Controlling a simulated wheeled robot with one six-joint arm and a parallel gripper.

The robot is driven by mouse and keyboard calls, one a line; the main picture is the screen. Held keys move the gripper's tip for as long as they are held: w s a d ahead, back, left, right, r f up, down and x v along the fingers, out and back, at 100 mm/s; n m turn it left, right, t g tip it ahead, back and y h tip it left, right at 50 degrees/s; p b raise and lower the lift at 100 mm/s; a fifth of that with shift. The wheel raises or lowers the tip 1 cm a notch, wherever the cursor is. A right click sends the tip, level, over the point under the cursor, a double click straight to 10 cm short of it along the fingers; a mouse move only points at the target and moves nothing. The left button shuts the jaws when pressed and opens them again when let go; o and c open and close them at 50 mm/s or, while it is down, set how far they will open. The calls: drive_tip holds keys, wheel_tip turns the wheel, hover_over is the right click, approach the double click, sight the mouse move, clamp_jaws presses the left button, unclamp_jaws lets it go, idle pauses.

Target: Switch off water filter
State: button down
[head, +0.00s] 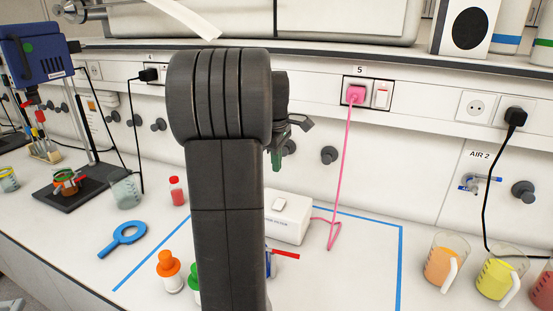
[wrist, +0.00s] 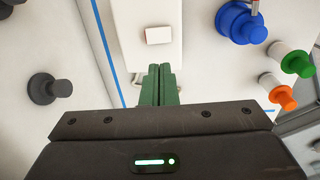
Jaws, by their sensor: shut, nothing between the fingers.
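The water filter is a white box (head: 290,222) with lettering on its front, standing on the bench behind my arm; part of it is hidden. On its top is a small pale rocker switch (head: 279,204). In the wrist view, the filter's white top (wrist: 125,22) fills the upper middle, and the switch (wrist: 158,35) shows a reddish edge. My gripper (head: 277,160) is above the filter, its green fingers pointing down. In the wrist view the fingers (wrist: 160,72) are together and empty, just below the switch in the picture. I see no contact with the switch.
A pink plug (head: 355,94) sits in socket 5 beside a wall switch (head: 381,95); its cable runs down towards the filter. Orange-capped (head: 168,264) and green-capped bottles stand in front. Blue tape (head: 401,265) marks the bench. Beakers (head: 442,262) stand at right.

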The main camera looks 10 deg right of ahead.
drive_tip(key=shift+r, duration=0.75)
drive_tip(key=shift+f, duration=0.1)
drive_tip(key=m+t+b, duration=0.1)
drive_tip(key=m+b, duration=0.1)
drive_tip(key=m, duration=0.4)
drive_tip(key=s+m+t+h+b, duration=0.1)
drive_tip(key=m+b, duration=0.1)
drive_tip(key=m, duration=0.4)
drive_tip(key=s+a+m+b, duration=0.1)
drive_tip(key=m+b, duration=0.2)
drive_tip(key=m, duration=0.3)
drive_tip(key=shift+t+h, duration=0.4)
approach(281, 200)
drive_tip(key=x, duration=0.5)
drive_tip(key=shift+w+d, duration=0.1)
drive_tip(key=shift+d, duration=0.05)
drive_tip(key=shift+w+f, duration=0.1)
drive_tip(key=shift+f, duration=0.65)
